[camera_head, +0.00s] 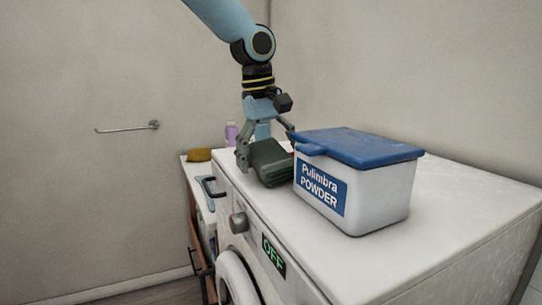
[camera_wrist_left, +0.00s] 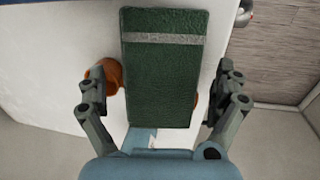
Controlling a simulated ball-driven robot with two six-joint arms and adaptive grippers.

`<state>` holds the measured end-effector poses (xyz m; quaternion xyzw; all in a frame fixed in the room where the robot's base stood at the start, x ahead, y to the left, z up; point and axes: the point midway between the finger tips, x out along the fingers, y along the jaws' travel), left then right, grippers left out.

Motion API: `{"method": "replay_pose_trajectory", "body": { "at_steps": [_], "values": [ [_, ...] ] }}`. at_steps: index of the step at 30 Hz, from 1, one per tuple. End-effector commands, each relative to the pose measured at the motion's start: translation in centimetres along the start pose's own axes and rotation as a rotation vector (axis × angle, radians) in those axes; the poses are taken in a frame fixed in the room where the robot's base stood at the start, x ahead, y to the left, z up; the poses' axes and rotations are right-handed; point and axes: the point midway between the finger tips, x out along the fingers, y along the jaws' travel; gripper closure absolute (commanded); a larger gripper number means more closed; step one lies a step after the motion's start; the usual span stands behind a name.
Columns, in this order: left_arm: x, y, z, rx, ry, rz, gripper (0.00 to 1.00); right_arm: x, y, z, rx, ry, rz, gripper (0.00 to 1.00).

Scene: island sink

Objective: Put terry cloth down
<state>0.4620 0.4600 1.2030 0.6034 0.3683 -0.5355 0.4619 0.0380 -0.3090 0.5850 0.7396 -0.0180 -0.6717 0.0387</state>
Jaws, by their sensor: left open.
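The terry cloth (camera_head: 270,164) is a dark green folded piece on the white washing machine top (camera_head: 440,205), left of the powder box. In the left wrist view the cloth (camera_wrist_left: 160,85) shows a pale grey band near its far end. My left gripper (camera_head: 268,147) is over the cloth with its fingers spread to either side. The wrist view shows gaps between both fingers and the cloth. The cloth's underside is hidden. My right gripper is in neither view.
A white Pulimbra powder box (camera_head: 375,200) with a blue lid stands close right of the cloth. A purple bottle (camera_head: 231,134) and a yellow-brown item (camera_head: 199,155) are behind. An orange-brown object (camera_wrist_left: 113,75) shows beside the cloth. The machine's right side top is clear.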

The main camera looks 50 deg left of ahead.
Motion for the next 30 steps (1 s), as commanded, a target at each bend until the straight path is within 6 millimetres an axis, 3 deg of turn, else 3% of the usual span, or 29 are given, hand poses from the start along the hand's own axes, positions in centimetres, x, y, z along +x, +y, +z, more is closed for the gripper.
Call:
{"method": "replay_pose_trajectory", "body": {
  "at_steps": [9, 22, 28, 30],
  "values": [
    [0.89, -0.02, 0.02, 0.000, -0.001, 0.001, 0.01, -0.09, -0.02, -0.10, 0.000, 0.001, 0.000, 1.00],
    [0.87, -0.03, 0.02, 0.000, -0.001, 0.001, 0.57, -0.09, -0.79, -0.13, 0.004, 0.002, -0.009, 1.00],
    [0.86, -0.02, 0.02, 0.000, -0.001, 0.001, 0.60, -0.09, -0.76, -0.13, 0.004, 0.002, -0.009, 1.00],
    [0.86, -0.02, 0.02, 0.000, -0.001, 0.001, 0.65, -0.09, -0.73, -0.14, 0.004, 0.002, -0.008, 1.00]
  ]
}}
